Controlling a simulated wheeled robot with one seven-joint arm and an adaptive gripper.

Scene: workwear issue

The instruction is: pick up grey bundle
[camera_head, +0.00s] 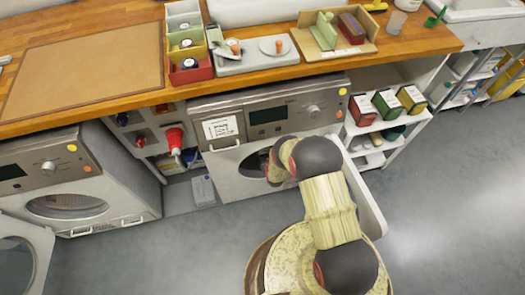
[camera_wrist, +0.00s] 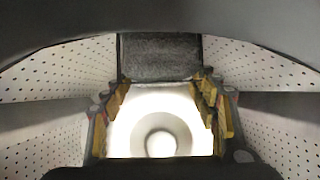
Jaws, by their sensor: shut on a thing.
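The grey bundle (camera_wrist: 160,58) is a dark, rough-textured block at the top middle of the wrist view, between the tips of my gripper (camera_wrist: 163,82). The gripper's yellow and dark fingers stand on both sides and are shut on the bundle. Around them is the perforated drum (camera_wrist: 55,70) of a machine, with a bright round hub on its back wall. In the head view my arm reaches into the open middle machine (camera_head: 228,165); the gripper and the bundle are hidden inside it there.
The machine's open door (camera_head: 362,190) stands to the right of my arm. A shelf (camera_head: 372,130) with several boxes is to the right. A second machine (camera_head: 70,190) stands at left with its door open. A wooden counter (camera_head: 120,95) runs above. The grey floor (camera_head: 450,210) is clear at right.

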